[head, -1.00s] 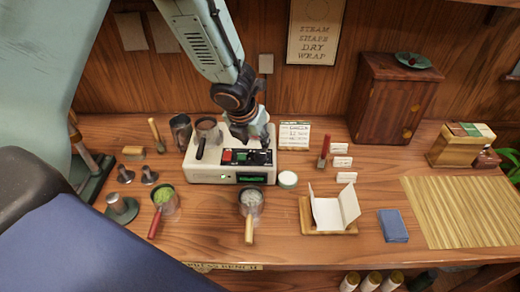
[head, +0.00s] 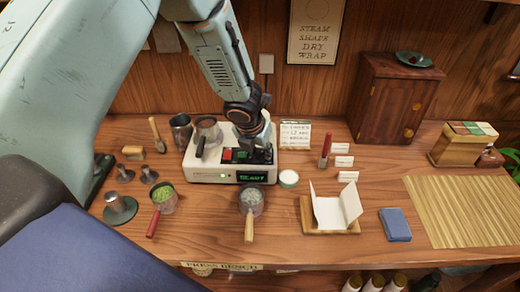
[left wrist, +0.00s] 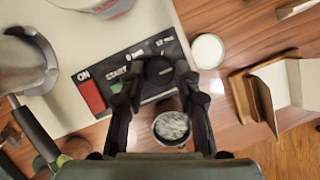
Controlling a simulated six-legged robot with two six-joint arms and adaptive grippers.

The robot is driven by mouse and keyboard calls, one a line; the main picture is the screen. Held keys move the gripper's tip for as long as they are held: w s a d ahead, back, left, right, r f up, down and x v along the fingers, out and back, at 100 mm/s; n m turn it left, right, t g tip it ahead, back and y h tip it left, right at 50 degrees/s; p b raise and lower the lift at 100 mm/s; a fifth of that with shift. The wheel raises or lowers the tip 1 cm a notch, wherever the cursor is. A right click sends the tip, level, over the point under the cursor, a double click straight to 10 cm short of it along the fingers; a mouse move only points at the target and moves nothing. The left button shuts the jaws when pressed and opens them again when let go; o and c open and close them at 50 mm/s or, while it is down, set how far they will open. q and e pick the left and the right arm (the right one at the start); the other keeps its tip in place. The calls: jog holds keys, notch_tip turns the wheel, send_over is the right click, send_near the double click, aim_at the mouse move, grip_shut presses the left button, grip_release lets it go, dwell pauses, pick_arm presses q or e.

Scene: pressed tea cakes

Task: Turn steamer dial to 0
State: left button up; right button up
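The steamer (head: 206,172) is a white box on the bench, with a black control panel and a lit green display (head: 252,177). In the left wrist view the panel shows a red ON switch (left wrist: 92,95), a green START button (left wrist: 115,87) and a black round dial (left wrist: 158,69) with markings beside it. My left gripper (head: 258,151) is over the panel's right part. In the left wrist view its fingers (left wrist: 160,82) are apart, on either side of the dial; I cannot tell if they touch it. The dial's pointer is not clear. My right gripper is not in view.
A metal cup (head: 206,130) stands on the steamer. In front are a handled cup of pale leaves (head: 251,196) and one of green leaves (head: 164,194). A white round jar (head: 288,178) is close on the right, beside a wooden stand with folded paper (head: 335,210).

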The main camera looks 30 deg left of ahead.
pick_arm(q)
jog(key=shift+a+f, duration=0.1)
jog(key=shift+c, duration=2.4)
